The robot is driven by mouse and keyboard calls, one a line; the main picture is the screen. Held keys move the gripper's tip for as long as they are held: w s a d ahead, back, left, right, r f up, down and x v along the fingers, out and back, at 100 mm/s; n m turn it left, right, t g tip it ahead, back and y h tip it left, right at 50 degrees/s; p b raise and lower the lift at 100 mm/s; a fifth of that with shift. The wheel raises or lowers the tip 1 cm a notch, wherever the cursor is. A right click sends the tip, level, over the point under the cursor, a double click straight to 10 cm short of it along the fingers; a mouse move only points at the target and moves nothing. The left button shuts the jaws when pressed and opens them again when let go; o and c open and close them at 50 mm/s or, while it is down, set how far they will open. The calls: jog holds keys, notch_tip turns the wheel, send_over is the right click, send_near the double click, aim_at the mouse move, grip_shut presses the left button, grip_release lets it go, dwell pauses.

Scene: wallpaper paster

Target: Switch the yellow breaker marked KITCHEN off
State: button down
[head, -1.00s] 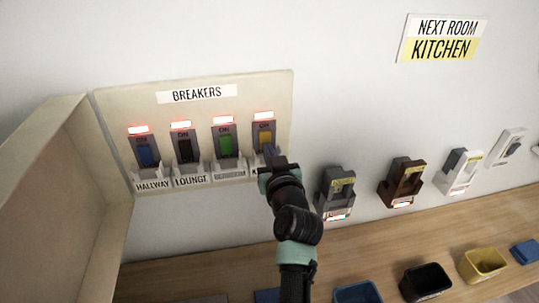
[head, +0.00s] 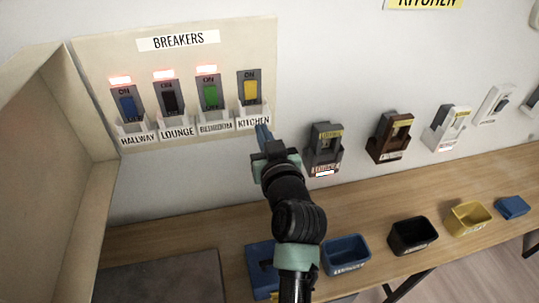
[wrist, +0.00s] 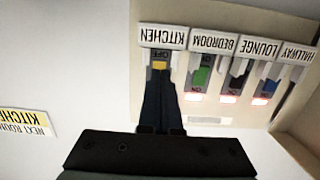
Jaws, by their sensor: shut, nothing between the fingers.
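The yellow KITCHEN breaker (head: 250,91) is the rightmost on the breaker panel (head: 225,55). The lamp spot above it is dark, and its ON mark shows above the yellow lever. In the wrist view the picture is upside down; the yellow lever (wrist: 160,65) shows beside an OFF mark, under the KITCHEN label (wrist: 165,38). My gripper (head: 263,133) is shut and empty, just below and right of the KITCHEN label in the head view. In the wrist view its fingers (wrist: 160,88) hide part of the breaker; I cannot tell whether they touch it.
The blue HALLWAY (head: 128,105), black LOUNGE (head: 169,100) and green BEDROOM (head: 211,96) breakers have lit red lamps. An open panel door (head: 45,170) stands at left. Several wall units, including a grey one (head: 323,150), hang at right above a wooden bench (head: 365,190) with bins.

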jog(key=v, duration=0.2)
jog(key=f+b+v, duration=0.1)
jog(key=v, duration=0.1)
jog(key=shift+s+d+r, duration=0.1)
jog(key=shift+s, duration=0.15)
jog(key=shift+s+r, duration=0.1)
jog(key=shift+s, duration=0.05)
jog(key=s+a+r+t+h, duration=0.1)
jog(key=s+r+t, duration=0.15)
jog(key=r, duration=0.85)
jog(key=s+r+t, duration=0.1)
jog(key=r+t, duration=0.2)
jog(key=r, duration=0.8)
jog(key=s+r+m+t+h, duration=0.2)
jog(key=s+r+t, duration=0.3)
jog(key=s+r, duration=0.9)
notch_tip(320, 180, up, 4)
jog(key=shift+s+a+f, duration=0.1)
jog(key=shift+s+a, duration=0.2)
jog(key=shift+s, duration=0.05)
